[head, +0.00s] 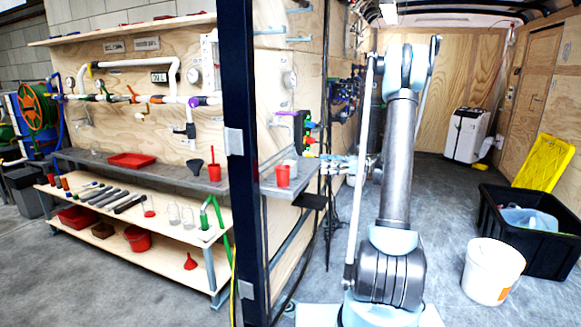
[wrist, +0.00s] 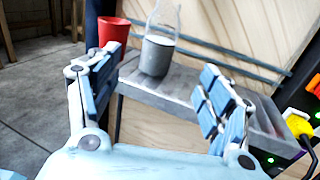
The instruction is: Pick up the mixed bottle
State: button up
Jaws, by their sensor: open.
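A clear container with grey contents (wrist: 157,52) stands upright on the end of a grey shelf (wrist: 185,85) in the wrist view. It looks like the mixed bottle, but no label shows. In the head view it is small and pale (head: 292,163), partly behind a red cup (head: 282,177). My gripper (wrist: 158,80) is open and empty, its two blue-padded fingers apart. The container stands ahead of the gap between them, nearer the left finger in the picture, and is not touched. In the head view my gripper (head: 335,165) is to the right of the shelf end.
The red cup (wrist: 114,33) stands just left of the container in the wrist view. A dark post (head: 240,150) stands left of the shelf end. Wall fittings with coloured knobs (head: 307,125) are close by. A white bucket (head: 492,272) and black crate (head: 530,235) are on the floor at right.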

aim_at(290, 162)
jog(key=a, duration=1.5)
jog(key=shift+w+r, duration=0.15)
jog(key=shift+w, duration=0.1)
jog(key=shift+d, duration=0.1)
jog(key=c, duration=1.4)
